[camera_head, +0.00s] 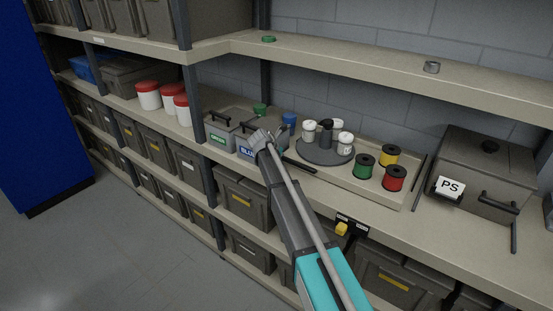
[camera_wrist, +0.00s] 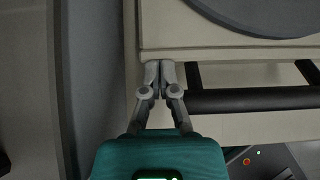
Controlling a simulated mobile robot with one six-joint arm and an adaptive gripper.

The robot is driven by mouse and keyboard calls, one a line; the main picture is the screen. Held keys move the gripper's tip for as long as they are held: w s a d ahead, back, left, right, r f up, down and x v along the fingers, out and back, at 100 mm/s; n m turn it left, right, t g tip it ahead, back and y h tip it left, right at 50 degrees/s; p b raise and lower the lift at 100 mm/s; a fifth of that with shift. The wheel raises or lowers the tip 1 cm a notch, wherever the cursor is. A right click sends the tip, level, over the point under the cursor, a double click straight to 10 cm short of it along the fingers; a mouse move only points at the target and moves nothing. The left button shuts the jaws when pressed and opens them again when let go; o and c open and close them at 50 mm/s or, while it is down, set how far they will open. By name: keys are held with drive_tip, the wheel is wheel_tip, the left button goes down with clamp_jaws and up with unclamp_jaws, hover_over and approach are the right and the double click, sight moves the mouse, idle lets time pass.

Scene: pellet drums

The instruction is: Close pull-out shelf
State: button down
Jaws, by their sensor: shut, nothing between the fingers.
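The pull-out shelf (camera_head: 385,196) is a beige board on the counter, carrying a round grey turntable (camera_head: 325,156) with several small bottles, and green, yellow and red spools. A black bar handle (camera_head: 299,166) runs along its front; the handle also shows in the wrist view (camera_wrist: 255,100). My gripper (camera_head: 258,138) is shut and empty at the shelf's left front. In the wrist view its fingertips (camera_wrist: 159,66) meet the shelf's front face (camera_wrist: 230,55), left of the handle; I cannot tell whether they press on it. My arm hides part of the shelf front.
Grey GREEN (camera_head: 216,139) and BLUE (camera_head: 246,153) bins stand left of the shelf. A grey PS box (camera_head: 487,165) stands to the right. An upper shelf (camera_head: 370,66) runs above. A dark upright (camera_head: 194,105) and red-lidded tubs (camera_head: 148,96) are further left.

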sight(299, 141)
drive_tip(key=w+d, duration=0.2)
drive_tip(key=w, duration=0.1)
drive_tip(key=w+d, duration=0.3)
drive_tip(key=w, duration=0.1)
drive_tip(key=w+d, duration=0.2)
drive_tip(key=w, duration=0.1)
drive_tip(key=shift+w+d, duration=0.3)
drive_tip(key=shift+w, duration=0.05)
drive_tip(key=shift+w+d, duration=0.2)
drive_tip(key=shift+s+a, duration=0.25)
drive_tip(key=shift+s, duration=0.15)
drive_tip(key=s+a, duration=0.2)
drive_tip(key=shift+s, duration=0.35)
drive_tip(key=p+v, duration=0.6)
drive_tip(key=v, duration=0.2)
drive_tip(key=shift+r, duration=0.15)
drive_tip(key=shift+p+v, duration=0.6)
drive_tip(key=shift+v, duration=0.3)
